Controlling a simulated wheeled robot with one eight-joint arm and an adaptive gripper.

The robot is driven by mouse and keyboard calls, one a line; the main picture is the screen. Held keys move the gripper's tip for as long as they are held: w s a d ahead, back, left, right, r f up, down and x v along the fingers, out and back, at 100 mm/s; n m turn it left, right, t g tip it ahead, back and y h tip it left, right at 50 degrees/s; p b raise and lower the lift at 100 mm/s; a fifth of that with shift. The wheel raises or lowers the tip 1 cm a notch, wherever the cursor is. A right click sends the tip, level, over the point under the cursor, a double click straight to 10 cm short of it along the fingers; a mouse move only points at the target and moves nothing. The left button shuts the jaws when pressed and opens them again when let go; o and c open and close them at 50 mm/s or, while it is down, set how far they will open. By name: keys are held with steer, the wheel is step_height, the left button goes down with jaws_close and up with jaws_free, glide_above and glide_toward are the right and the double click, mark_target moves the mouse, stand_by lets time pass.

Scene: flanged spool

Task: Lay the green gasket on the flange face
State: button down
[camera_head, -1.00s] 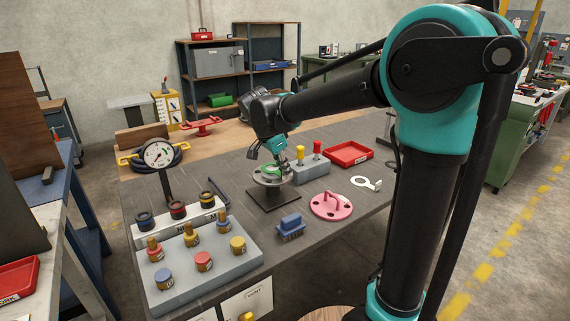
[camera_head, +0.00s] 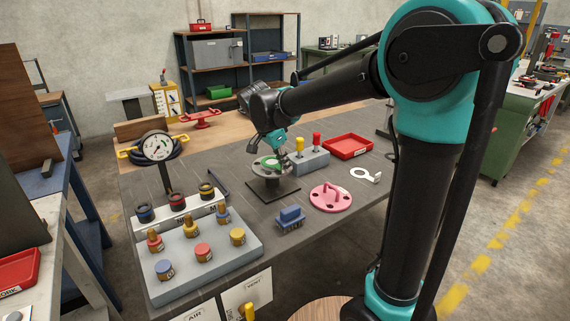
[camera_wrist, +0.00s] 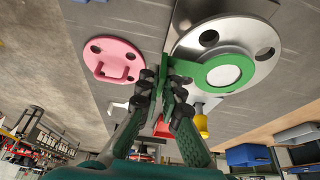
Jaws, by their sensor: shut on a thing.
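The green gasket (camera_wrist: 207,76) is a flat ring with a tab. My gripper (camera_wrist: 170,100) is shut on the tab. In the wrist view the ring overlaps the face of the silver flange (camera_wrist: 247,32), around a pale round centre; bolt holes show outside it. In the head view the gasket (camera_head: 267,162) is at the top of the flanged spool, whose flange (camera_head: 263,171) sits above a dark square base (camera_head: 273,190). My gripper (camera_head: 279,153) reaches down from behind. I cannot tell whether the gasket touches the face.
A grey block (camera_head: 312,161) with yellow and red pegs stands close right of the spool. A pink handled disc (camera_head: 330,198), a blue brush (camera_head: 290,217), a white tabbed ring (camera_head: 365,174) and a red tray (camera_head: 347,148) lie nearby. A grey knob rack (camera_head: 205,265) stands front left.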

steer(key=shift+f, duration=0.6)
steer(key=c, duration=1.6)
jaws_free()
steer(key=shift+c, duration=0.2)
